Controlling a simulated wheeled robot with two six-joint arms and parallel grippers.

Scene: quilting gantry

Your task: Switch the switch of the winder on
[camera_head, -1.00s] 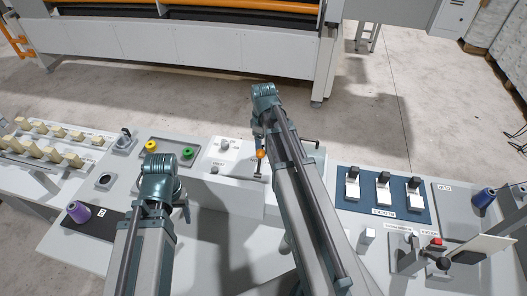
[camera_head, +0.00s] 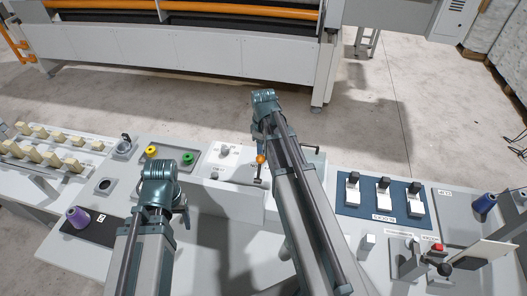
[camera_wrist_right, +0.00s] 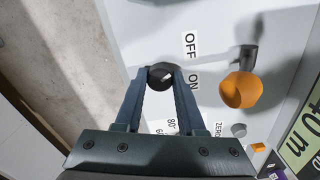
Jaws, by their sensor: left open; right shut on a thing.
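The winder (camera_head: 235,192) is a white box in the middle of the table in the head view. In the right wrist view its switch (camera_wrist_right: 158,82) is a dark round piece beside the printed words OFF and ON. My right gripper (camera_wrist_right: 162,76) is shut on this switch, with one finger on each side of it. The fingers hide part of the switch, so its setting cannot be told. In the head view my right arm hides the switch. My left gripper (camera_head: 184,210) is open and empty, left of the winder's box, partly hidden by its own wrist.
A lever with an orange ball (camera_wrist_right: 241,90) stands close to the right of my right gripper; it also shows in the head view (camera_head: 260,159).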

